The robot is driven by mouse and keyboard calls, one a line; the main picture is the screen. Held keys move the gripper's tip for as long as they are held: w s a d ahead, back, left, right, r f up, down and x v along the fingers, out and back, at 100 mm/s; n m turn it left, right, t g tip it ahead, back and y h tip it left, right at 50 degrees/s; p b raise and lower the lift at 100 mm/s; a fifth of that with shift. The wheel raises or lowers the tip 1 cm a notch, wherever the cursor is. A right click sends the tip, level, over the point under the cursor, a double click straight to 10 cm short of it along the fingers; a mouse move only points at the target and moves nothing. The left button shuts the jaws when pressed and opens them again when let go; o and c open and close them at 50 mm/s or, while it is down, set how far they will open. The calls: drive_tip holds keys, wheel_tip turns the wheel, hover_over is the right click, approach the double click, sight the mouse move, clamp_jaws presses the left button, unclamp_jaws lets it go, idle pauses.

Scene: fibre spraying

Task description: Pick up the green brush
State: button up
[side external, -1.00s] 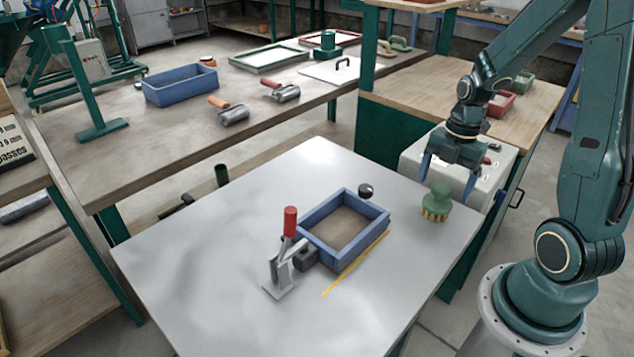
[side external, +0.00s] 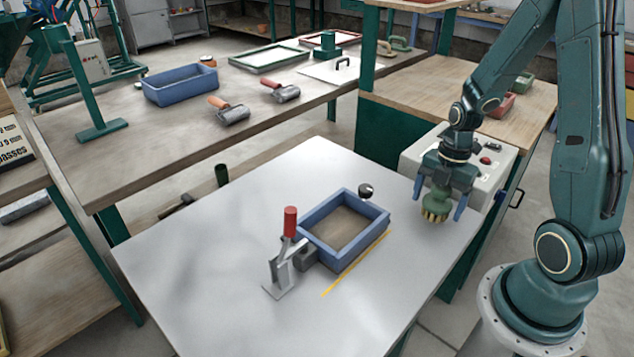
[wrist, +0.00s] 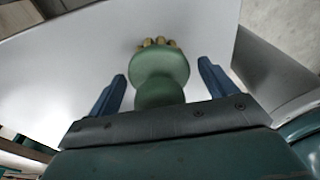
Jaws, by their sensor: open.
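The green brush (side external: 436,204) stands at the right corner of the pale metal table (side external: 230,240), its tan bristles down and its rounded green handle up. My gripper (side external: 439,206) is above it, pointing down, with its blue fingers open on either side of the handle. In the wrist view the brush (wrist: 158,72) lies between the two open fingers (wrist: 160,82), with a gap on each side. Its bristles show beyond the green body. The top of the handle is partly hidden by my gripper in the side view.
A blue open tray (side external: 318,256) sits mid-table, beside a red-handled clamp (side external: 290,222) and a small black knob (side external: 366,191). A pale control box (side external: 490,160) stands close behind my gripper. The left part of the table is clear.

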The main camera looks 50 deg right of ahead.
idle(0.4)
drive_tip(key=c, duration=1.2)
drive_tip(key=shift+r, duration=0.15)
wheel_tip(320, 180, up, 20)
drive_tip(key=shift+f, duration=0.1)
idle(0.4)
